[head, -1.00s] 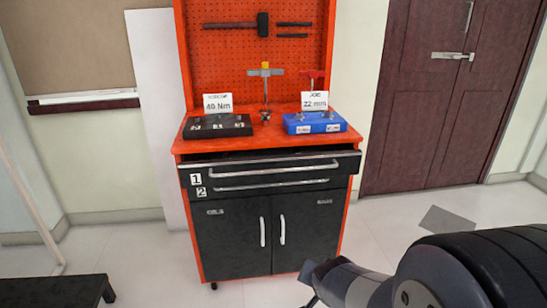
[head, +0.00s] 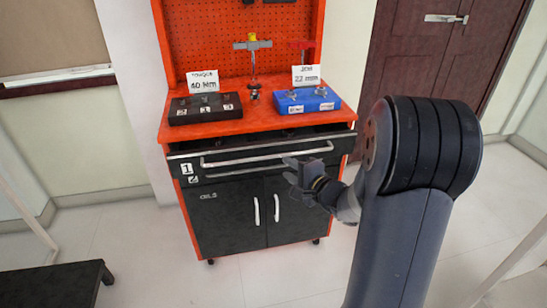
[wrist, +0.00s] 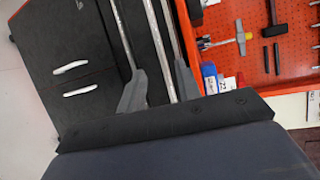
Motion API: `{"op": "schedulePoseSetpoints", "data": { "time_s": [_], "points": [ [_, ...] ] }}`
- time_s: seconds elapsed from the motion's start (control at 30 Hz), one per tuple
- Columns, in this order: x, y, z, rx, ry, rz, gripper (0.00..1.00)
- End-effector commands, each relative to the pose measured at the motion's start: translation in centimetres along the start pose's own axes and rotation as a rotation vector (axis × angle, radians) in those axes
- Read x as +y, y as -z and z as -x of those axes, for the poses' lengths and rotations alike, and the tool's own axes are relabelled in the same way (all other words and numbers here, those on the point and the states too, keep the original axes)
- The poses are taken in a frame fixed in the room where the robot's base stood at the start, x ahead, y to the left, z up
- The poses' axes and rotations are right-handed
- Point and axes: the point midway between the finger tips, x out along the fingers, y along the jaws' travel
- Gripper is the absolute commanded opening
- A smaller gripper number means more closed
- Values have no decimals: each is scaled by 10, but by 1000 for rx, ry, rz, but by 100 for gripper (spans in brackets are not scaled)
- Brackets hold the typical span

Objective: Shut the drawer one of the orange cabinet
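The orange cabinet (head: 237,125) stands ahead with a black front. Its drawer one (head: 190,165), the upper drawer marked 1, is pulled out a little; a dark gap shows behind its top edge. Its long silver handle (head: 240,160) also shows in the wrist view (wrist: 157,50), running between my fingers. My gripper (head: 287,169) is open and empty, in front of the drawer's right half. In the wrist view my two fingers (wrist: 160,88) are spread apart and point at the drawer front. Whether they touch it I cannot tell. My gripper hides part of drawer two's front.
A black case (head: 205,110) and a blue case (head: 308,102) with label cards stand on the cabinet top. Double doors (head: 240,220) are closed below the drawers. A black low platform (head: 50,285) is at lower left. Floor in front is clear.

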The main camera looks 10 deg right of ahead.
Motion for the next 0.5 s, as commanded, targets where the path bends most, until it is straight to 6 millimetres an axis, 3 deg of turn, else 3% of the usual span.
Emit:
{"op": "schedulePoseSetpoints", "data": {
  "time_s": [0.3,0.5],
  "points": [
    [3,-1,-62,-2,1,2,33],
    [2,0,-83,1,0,1,33]
  ]
}}
